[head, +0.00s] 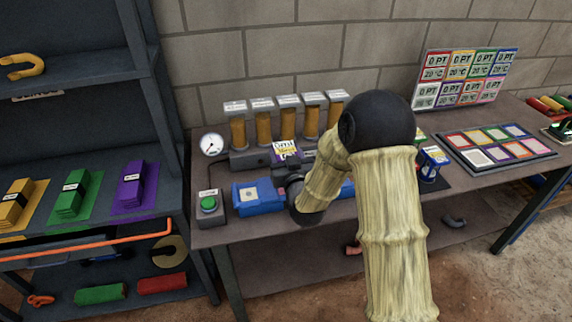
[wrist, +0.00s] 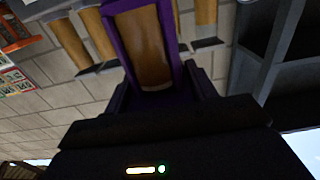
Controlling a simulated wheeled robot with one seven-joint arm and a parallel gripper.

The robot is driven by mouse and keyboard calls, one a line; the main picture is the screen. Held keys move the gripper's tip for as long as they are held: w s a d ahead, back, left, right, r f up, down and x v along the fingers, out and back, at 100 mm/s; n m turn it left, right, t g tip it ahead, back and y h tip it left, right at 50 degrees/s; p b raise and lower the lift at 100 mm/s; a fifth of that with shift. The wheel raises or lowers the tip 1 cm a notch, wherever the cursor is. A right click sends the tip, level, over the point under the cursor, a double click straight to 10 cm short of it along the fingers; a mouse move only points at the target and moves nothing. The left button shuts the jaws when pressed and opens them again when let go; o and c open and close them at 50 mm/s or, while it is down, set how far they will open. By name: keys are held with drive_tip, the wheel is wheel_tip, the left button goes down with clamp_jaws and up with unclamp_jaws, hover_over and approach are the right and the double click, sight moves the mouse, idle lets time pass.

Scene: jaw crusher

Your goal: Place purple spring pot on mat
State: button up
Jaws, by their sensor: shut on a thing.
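The purple spring pot (wrist: 112,38) fills the space between my gripper's fingers (wrist: 160,90) in the wrist view, a purple frame around a brown cylinder. In the head view the pot (head: 287,153) shows a purple, white and yellow label above the bench, in front of the row of brown cylinders. My gripper (head: 284,172) is shut on it and partly hidden by my arm. A dark board with several coloured square mats (head: 497,147) lies at the right of the bench. I cannot tell which mat is meant.
A blue pot (head: 432,165) stands on the bench right of my arm. A blue block (head: 258,196) and a green-button box (head: 209,205) are at the left front. A gauge (head: 212,144) and brown cylinders (head: 285,122) stand behind. A dark shelf (head: 100,135) is left.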

drive_tip(key=shift+f, duration=1.85)
drive_tip(key=shift+f+b, duration=0.25)
drive_tip(key=shift+b, duration=0.05)
drive_tip(key=o, duration=1.1)
drive_tip(key=shift+r+p, duration=0.1)
drive_tip(key=shift+p, duration=0.5)
